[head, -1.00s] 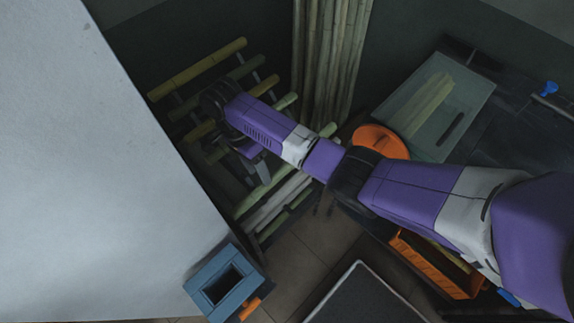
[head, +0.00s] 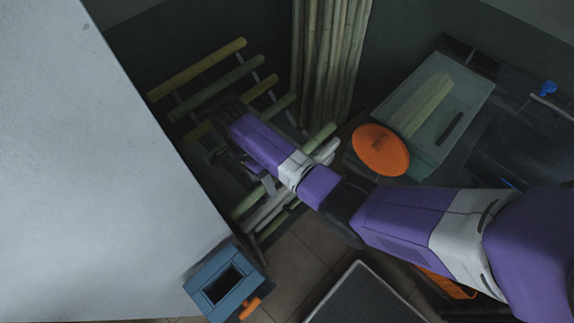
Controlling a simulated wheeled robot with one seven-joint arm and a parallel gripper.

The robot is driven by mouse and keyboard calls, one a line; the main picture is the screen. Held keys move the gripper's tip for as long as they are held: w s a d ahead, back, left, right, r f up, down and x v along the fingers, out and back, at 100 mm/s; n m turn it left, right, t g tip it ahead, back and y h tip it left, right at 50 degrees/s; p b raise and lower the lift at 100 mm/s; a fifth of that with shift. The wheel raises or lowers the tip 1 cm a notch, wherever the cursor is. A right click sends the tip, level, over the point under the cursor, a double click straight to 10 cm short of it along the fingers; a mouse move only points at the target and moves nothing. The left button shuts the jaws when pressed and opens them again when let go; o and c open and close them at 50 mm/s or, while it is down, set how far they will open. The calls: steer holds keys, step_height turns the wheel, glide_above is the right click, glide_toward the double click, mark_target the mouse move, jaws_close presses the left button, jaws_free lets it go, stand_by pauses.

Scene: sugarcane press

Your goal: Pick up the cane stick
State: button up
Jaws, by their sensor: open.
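Several cane sticks lie across a rack at the upper left in the head view. A yellowish stick (head: 197,69) is at the top, and a green stick (head: 216,87) lies just below it. Lower down, a pale stick (head: 268,208) and a green stick (head: 250,200) show beside my arm. My gripper (head: 245,180) is open and reaches down over the middle of the rack. My wrist hides part of the sticks there, and I cannot tell which stick is nearest the fingers.
A large pale panel (head: 100,180) stands close on the left. A blue box (head: 222,284) is at its lower corner. Upright canes (head: 328,60) stand behind the rack. Some floor (head: 300,255) is bare.

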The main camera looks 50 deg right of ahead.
jaws_close()
steer(key=shift+w+r, duration=0.15)
steer(key=shift+r, duration=0.05)
stand_by(0.4)
